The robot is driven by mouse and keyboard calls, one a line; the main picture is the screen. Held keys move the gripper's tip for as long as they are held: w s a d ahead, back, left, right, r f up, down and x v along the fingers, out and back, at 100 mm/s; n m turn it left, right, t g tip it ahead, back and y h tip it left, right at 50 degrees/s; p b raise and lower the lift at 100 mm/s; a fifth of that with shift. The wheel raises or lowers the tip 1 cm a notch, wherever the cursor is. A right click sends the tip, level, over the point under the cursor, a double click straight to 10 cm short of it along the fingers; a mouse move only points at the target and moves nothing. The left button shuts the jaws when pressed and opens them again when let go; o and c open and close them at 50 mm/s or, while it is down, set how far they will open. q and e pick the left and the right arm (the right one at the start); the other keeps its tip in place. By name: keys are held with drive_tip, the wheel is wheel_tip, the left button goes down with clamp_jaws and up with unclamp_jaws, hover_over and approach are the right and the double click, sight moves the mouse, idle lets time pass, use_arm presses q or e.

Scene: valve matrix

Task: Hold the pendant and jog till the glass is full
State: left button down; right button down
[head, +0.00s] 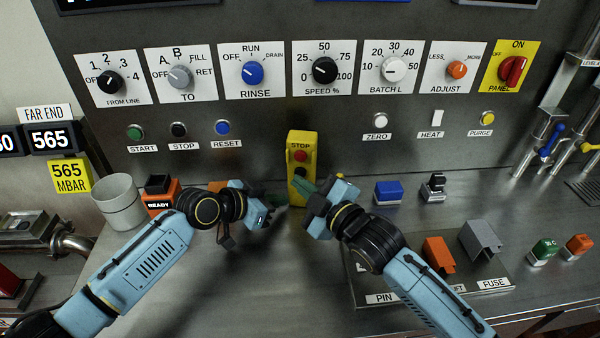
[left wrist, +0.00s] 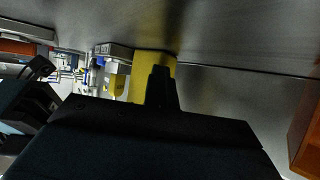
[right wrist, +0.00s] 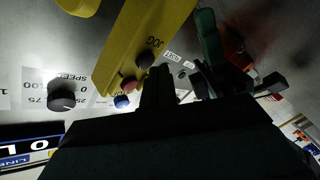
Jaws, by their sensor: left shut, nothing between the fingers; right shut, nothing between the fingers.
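The yellow pendant (head: 302,145) stands upright at the back of the bench, with a red STOP button above a black button. In the right wrist view the pendant (right wrist: 152,25) shows its JOG label beside the black button. My left gripper (head: 276,203) is shut and empty at the pendant's lower left. The pendant (left wrist: 141,72) also shows behind its fingers in the left wrist view. My right gripper (head: 312,190) is shut and empty at the pendant's lower right, partly covering it. I cannot tell whether either gripper touches it. I cannot make out a glass for certain.
A row of dials, with the speed dial (head: 324,70) above the pendant, is on the back panel. A grey cup (head: 119,206) stands left. A tray (head: 440,290) with orange and grey blocks is front right. Taps (head: 553,140) are far right. The front middle bench is bare.

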drive_tip(key=shift+w+d, duration=0.15)
drive_tip(key=shift+w, duration=0.55)
idle(0.9)
drive_tip(key=shift+s, duration=0.15)
idle(2.4)
drive_tip(key=shift+s+a, duration=0.25)
drive_tip(key=shift+s, duration=0.6)
drive_tip(key=shift+s+a, duration=0.2)
drive_tip(key=shift+s, duration=0.6)
drive_tip(key=shift+s+a, duration=0.15)
drive_tip(key=shift+s, duration=0.7)
drive_tip(key=shift+s+a, duration=0.2)
drive_tip(key=shift+s, duration=0.6)
idle(0.5)
